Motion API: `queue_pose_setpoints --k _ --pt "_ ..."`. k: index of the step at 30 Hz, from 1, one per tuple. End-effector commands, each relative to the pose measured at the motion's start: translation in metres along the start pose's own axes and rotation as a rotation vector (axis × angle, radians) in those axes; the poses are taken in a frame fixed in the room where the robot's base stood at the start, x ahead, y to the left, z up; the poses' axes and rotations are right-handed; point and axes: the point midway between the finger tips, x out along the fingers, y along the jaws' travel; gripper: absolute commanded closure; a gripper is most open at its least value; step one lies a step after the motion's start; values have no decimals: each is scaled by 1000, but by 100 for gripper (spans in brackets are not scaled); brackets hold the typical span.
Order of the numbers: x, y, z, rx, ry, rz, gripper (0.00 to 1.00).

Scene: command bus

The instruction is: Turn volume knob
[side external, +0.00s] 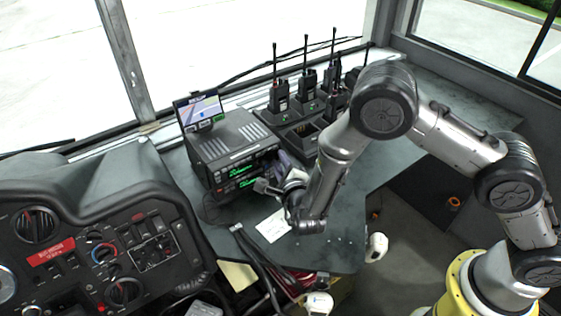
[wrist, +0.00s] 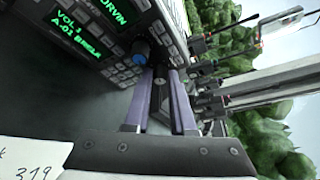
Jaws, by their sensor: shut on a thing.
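The black radio unit (side external: 226,143) stands on the desk, with green text on its front; it also shows in the wrist view (wrist: 112,60), where one screen (wrist: 78,32) has a "VOL" line. My gripper (side external: 281,160) is at the right end of the radio's front. In the wrist view, the purple-grey fingers of my gripper (wrist: 163,73) reach up to that front and are shut on a dark knob, mostly hidden between the tips. A blue-capped knob (wrist: 140,58) sits just left of the fingertips, outside them.
Handheld radios (side external: 279,97) with upright antennas stand in a charger behind my gripper. A white note (side external: 273,227) lies on the desk in front. The dashboard (side external: 95,240) is at the left.

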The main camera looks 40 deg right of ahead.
Motion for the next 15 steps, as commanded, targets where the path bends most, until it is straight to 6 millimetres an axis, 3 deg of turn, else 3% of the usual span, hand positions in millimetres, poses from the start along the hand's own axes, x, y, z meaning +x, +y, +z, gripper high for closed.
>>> queue_pose_setpoints --k 15 --pt "0 -4 0 209 7 94 100"
